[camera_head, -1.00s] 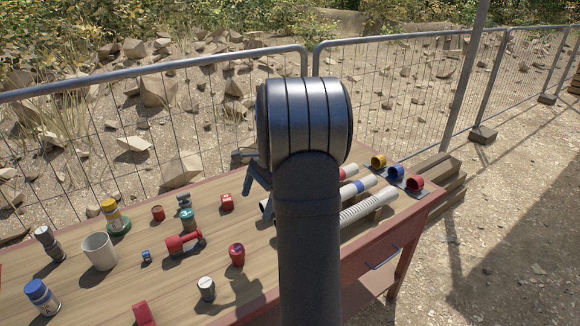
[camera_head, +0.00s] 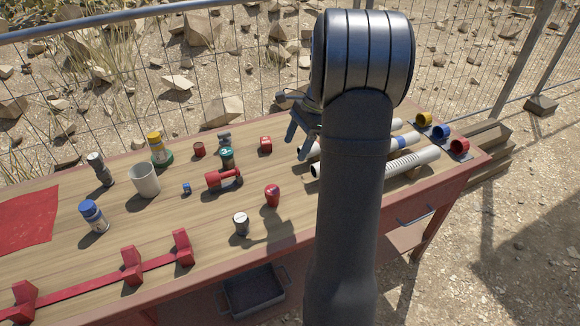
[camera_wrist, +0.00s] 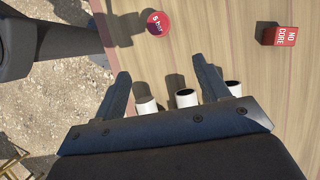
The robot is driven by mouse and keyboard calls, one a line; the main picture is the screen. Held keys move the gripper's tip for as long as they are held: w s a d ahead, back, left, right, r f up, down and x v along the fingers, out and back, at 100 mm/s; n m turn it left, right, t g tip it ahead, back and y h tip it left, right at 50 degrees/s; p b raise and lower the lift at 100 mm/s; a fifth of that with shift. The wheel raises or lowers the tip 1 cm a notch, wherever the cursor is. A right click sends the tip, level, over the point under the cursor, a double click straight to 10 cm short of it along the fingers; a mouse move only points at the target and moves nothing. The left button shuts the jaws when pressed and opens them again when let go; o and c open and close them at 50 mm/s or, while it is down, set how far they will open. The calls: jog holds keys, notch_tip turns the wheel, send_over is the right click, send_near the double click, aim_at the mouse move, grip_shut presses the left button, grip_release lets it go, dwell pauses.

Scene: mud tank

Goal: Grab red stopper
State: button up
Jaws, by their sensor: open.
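A small rounded red piece (camera_head: 272,195), which looks most like the stopper, stands on the wooden table left of my arm in the head view. In the wrist view it appears at the top as a red disc marked "8 bar" (camera_wrist: 157,23). My gripper (camera_wrist: 162,70) is open and empty, with its two dark blue fingers apart. The disc is beyond the fingertips and not between them. In the head view my gripper (camera_head: 302,136) is partly hidden by my arm, above the table near the left pipe ends.
A red cube marked "NO CURE" (camera_wrist: 280,36) is right of the disc; it also shows in the head view (camera_head: 265,144). Pipes (camera_head: 410,161) lie right of my arm, with coloured rings (camera_head: 441,131).

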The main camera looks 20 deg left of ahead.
jog(key=r+m+t+h, duration=0.1)
jog(key=m+t+h, duration=0.2)
jog(key=m, duration=0.5)
send_over(273, 189)
jog(key=s, duration=0.1)
notch_tip(273, 189, down, 12)
jog(key=shift+a+r, duration=0.15)
jog(key=shift+w+f, duration=0.2)
jog(key=shift+f, duration=1.15)
jog(key=shift+w+f, duration=0.2)
jog(key=shift+f, duration=1.1)
jog(key=c, duration=1.1)
jog(key=shift+r, duration=0.1)
